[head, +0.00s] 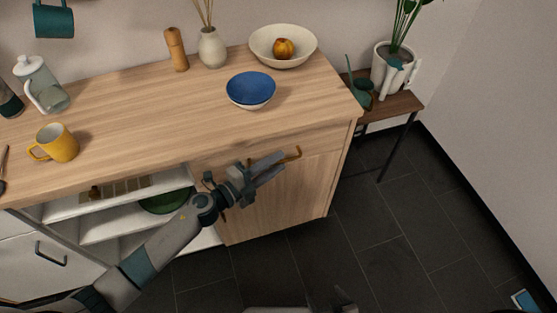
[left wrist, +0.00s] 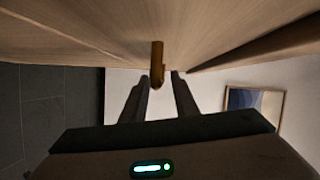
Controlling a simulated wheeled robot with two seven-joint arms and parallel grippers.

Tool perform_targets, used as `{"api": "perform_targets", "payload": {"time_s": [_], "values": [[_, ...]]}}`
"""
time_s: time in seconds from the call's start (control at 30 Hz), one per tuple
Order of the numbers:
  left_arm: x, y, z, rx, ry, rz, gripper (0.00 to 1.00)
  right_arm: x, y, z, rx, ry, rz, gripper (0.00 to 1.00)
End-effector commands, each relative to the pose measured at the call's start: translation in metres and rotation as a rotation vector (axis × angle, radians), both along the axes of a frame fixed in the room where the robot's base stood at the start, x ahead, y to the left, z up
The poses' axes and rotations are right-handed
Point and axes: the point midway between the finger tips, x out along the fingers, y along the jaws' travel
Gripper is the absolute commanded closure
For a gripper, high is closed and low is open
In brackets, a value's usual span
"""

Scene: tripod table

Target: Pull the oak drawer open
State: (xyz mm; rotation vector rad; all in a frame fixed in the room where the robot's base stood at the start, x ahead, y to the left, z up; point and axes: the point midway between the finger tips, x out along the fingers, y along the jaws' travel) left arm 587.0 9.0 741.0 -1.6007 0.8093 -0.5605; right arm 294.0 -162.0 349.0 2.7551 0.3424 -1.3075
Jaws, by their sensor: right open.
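The oak drawer (head: 318,137) is at the right end of the wooden cabinet, just under the top, and looks shut. Its brass bar handle (head: 294,154) is partly hidden by my left gripper (head: 272,165) in the head view. In the left wrist view the handle (left wrist: 157,65) shows end-on between the tips of my left gripper (left wrist: 160,85). The two fingers are apart, with visible gaps on both sides of the handle. My right gripper (head: 345,299) barely shows at the bottom edge of the head view, low over the floor and away from the drawer.
A blue bowl (head: 251,88), a yellow mug (head: 57,143) and a white bowl with fruit (head: 283,45) stand on the cabinet top. Open shelves (head: 110,228) lie left of the drawer. A plant bench (head: 398,105) stands at right. The dark floor in front is clear.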

Motion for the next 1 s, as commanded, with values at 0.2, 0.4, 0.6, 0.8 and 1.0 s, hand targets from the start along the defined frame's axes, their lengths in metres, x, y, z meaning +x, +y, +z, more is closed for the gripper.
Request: {"api": "perform_targets", "payload": {"time_s": [0.2,0.4,0.6,0.8,1.0], "values": [[0.0087,-0.0105,-0.0012,0.001,0.001,0.0,0.73,-0.0035,-0.0017,-0.0022,-0.003,0.01,0.0,0.22],[0.0094,-0.0112,-0.0016,0.001,0.001,0.0,0.73,-0.0035,-0.0023,-0.0026,-0.005,0.011,0.0,0.22],[0.0091,-0.0111,-0.0015,0.001,0.001,0.0,0.94,-0.0034,-0.0026,-0.0027,-0.005,0.011,0.0,0.22],[0.0091,-0.0109,-0.0016,0.001,0.001,0.0,1.0,-0.0031,-0.0028,-0.0024,-0.005,0.011,0.0,0.22],[0.0089,-0.0109,-0.0017,0.001,0.001,0.0,1.0,-0.0027,-0.0028,-0.0022,-0.005,0.01,-0.002,0.22]]}}
